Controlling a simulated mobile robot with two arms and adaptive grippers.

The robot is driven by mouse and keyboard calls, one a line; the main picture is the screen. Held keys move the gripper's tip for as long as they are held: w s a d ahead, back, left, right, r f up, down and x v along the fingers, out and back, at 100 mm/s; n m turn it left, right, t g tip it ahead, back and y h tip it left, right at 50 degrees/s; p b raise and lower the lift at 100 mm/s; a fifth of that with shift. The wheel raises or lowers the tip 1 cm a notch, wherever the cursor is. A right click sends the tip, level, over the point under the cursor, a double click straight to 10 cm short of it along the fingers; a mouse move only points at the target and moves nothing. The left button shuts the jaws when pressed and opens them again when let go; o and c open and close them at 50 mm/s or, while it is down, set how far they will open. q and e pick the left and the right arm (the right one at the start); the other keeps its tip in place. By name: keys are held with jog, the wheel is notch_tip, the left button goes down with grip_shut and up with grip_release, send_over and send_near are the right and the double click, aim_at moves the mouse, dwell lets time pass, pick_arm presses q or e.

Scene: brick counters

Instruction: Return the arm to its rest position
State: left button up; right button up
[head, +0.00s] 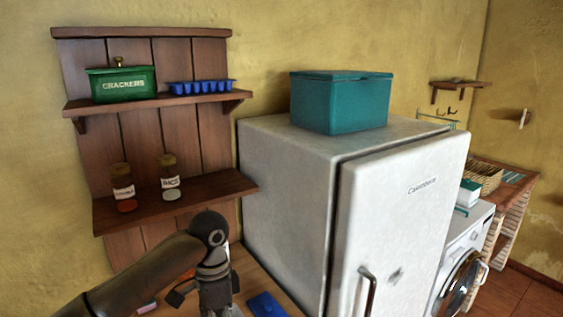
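My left arm (140,277) comes in from the lower left and bends downward at a dark joint in front of the wooden shelf unit. The wrist and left gripper (214,292) point down over a wooden counter at the bottom edge. The fingertips are hidden or cut off, so I cannot tell whether it is open or holds anything. My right arm and gripper are not in view.
The wooden shelf unit (137,50) holds a green crackers tin (122,84), a blue tray (200,87) and two jars. A white fridge (285,180) with a teal box (342,103) on top stands right of the arm. A blue item (266,305) lies on the counter (245,268).

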pick_arm(q)
jog(key=s+d+f+n+t+h, duration=0.1)
jog(key=s+d+f+n+h, duration=0.1)
jog(key=s+d+f, duration=0.35)
jog(key=s+d+f+n+t+h, duration=0.1)
jog(key=s+d+f+t+h, duration=0.1)
jog(key=s+f, duration=0.6)
jog(key=s+a+f+n+t+y, duration=0.3)
jog(key=s+a+n, duration=0.5)
jog(key=s+a, duration=0.6)
notch_tip(320, 180, down, 27)
jog(key=g+b, duration=0.2)
jog(key=s+a+f+b, duration=0.1)
jog(key=s+a+f, duration=0.1)
jog(key=s+f, duration=0.6)
jog(key=s+a+f+g+y+b, duration=0.1)
jog(key=s+a+f, duration=0.1)
jog(key=s+f, duration=0.6)
notch_tip(320, 180, down, 3)
jog(key=shift+s+r+m, duration=0.1)
jog(key=shift+s+m, duration=0.2)
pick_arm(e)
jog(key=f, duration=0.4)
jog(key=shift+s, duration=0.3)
